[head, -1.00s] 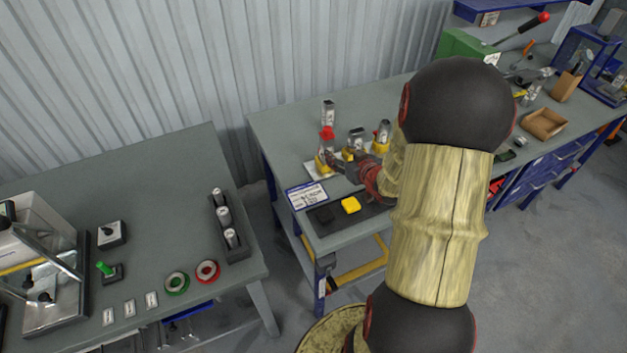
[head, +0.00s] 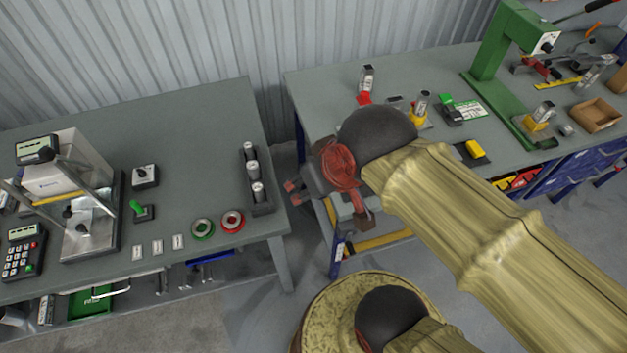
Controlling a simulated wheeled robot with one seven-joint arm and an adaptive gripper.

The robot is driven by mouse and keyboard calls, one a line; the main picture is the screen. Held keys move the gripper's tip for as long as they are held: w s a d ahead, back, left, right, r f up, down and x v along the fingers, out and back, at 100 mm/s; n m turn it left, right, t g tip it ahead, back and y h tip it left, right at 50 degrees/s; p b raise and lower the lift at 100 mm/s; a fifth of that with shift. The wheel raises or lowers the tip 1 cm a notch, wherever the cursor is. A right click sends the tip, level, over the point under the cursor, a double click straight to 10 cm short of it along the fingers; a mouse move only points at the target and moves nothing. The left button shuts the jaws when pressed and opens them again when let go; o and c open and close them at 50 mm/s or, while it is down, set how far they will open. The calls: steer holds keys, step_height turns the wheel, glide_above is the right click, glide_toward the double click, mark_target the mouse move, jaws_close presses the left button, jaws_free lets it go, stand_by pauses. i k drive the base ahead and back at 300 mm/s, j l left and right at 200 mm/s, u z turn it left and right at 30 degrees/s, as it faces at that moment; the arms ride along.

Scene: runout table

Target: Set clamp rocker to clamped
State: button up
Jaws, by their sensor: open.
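I cannot tell for sure which part is the clamp rocker. A black block with a raised green piece (head: 450,108) sits on the right bench beside a green-and-white card (head: 468,108). A small black box with a tilted green lever (head: 142,211) stands on the left bench. Neither carries a label I can read. My gripper (head: 325,208) is open and looks empty. It hangs over the gap between the benches, by the right bench's near left corner, apart from both green parts. My arm hides part of the right bench.
A yellow block on a black pad (head: 474,151) and a green press (head: 492,62) stand on the right bench. A black rack of silver cylinders (head: 262,205) sits at the left bench's right edge, near my gripper. Two rings, green (head: 203,229) and red (head: 232,221), lie beside it.

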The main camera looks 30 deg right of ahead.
mark_target(445, 99)
steer(key=z, duration=1.85)
steer(key=i+l+u, duration=0.1)
steer(key=i, duration=0.3)
steer(key=i+l+u, duration=0.1)
steer(key=i+l, duration=0.15)
steer(key=i, duration=0.1)
